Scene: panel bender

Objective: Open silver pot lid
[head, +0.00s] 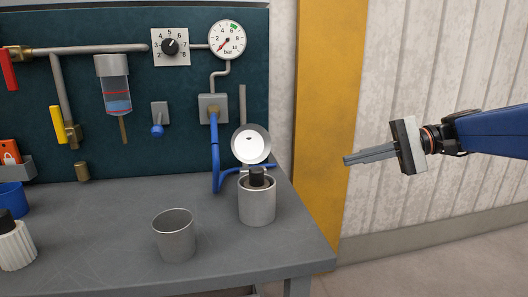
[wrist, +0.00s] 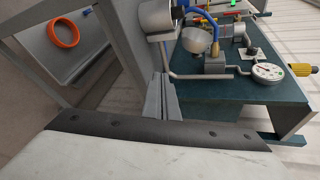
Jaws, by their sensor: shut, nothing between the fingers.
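The silver pot (head: 257,205) stands upright near the right end of the grey bench, with a dark cylinder showing in its mouth. Its round lid (head: 250,144) stands raised above the back of the pot, tilted up with its pale face forward. In the wrist view the pot (wrist: 157,17) is at the top, with the lid (wrist: 195,41) beside it. My gripper (head: 346,160) is shut and empty. It hangs in the air to the right of the pot and lid, apart from both. Its closed fingers also show in the wrist view (wrist: 161,78).
An open grey cup (head: 175,237) stands left of the pot. Behind are a blue hose (head: 215,155), a pressure gauge (head: 227,39), a dial (head: 170,47) and a yellow-handled valve (head: 58,124). A yellow post (head: 325,110) stands beyond the bench's right end, where there is free room.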

